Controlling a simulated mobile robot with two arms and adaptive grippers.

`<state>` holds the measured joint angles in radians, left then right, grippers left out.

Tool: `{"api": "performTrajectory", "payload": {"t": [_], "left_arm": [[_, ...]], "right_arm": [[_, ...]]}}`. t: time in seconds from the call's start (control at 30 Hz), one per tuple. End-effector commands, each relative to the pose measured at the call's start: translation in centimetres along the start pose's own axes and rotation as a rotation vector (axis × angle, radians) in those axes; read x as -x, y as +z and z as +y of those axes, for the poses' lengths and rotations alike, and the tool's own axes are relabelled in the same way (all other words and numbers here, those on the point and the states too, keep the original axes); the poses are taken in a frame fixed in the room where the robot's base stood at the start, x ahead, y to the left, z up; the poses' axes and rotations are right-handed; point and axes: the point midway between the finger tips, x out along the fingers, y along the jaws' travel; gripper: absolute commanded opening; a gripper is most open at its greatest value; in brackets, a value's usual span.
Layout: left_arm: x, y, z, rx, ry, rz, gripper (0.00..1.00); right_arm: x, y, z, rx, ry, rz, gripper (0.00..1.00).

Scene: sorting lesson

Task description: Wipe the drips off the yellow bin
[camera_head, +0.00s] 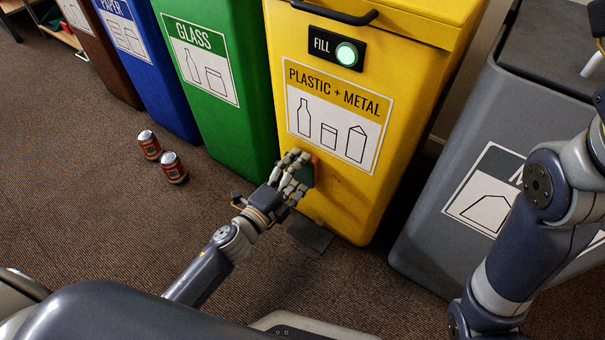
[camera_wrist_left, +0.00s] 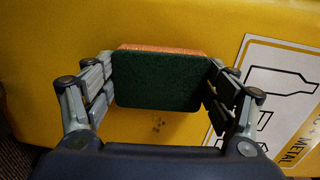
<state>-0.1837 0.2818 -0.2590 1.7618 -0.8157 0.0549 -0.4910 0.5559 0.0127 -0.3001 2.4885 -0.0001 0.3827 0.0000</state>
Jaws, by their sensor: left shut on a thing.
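The yellow bin (camera_head: 400,75) stands upright in the middle of the head view, with a "PLASTIC + METAL" label on its front. My left gripper (camera_head: 297,172) is at the lower part of this front, below the label. It is shut on a sponge (camera_wrist_left: 158,80) with a dark green face and an orange layer, gripped by its two sides. Whether the sponge touches the bin is unclear. Small dark drips (camera_wrist_left: 158,125) show on the yellow surface just below the sponge in the left wrist view. My right gripper is out of view; only its arm shows at the right.
A green bin (camera_head: 215,120), a blue bin (camera_head: 165,95) and a brown bin stand to the left. A grey bin (camera_head: 440,235) stands to the right. A dark pedal (camera_head: 310,234) sticks out below the yellow bin.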

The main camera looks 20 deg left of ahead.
Motion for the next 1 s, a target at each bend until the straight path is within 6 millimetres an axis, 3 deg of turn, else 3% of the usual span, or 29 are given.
{"api": "performTrajectory", "payload": {"t": [0.17, 0.7, 1.0], "left_arm": [[0.4, -0.1, 0.1, 0.001, 0.002, 0.0, 0.59], [5.6, -0.1, 0.2, 0.002, 0.002, 0.002, 0.59], [6.1, -0.1, 0.1, 0.0, 0.0, 0.002, 0.59]], "right_arm": [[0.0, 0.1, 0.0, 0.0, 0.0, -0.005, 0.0], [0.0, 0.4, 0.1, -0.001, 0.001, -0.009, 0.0], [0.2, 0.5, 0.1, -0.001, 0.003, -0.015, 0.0]]}}
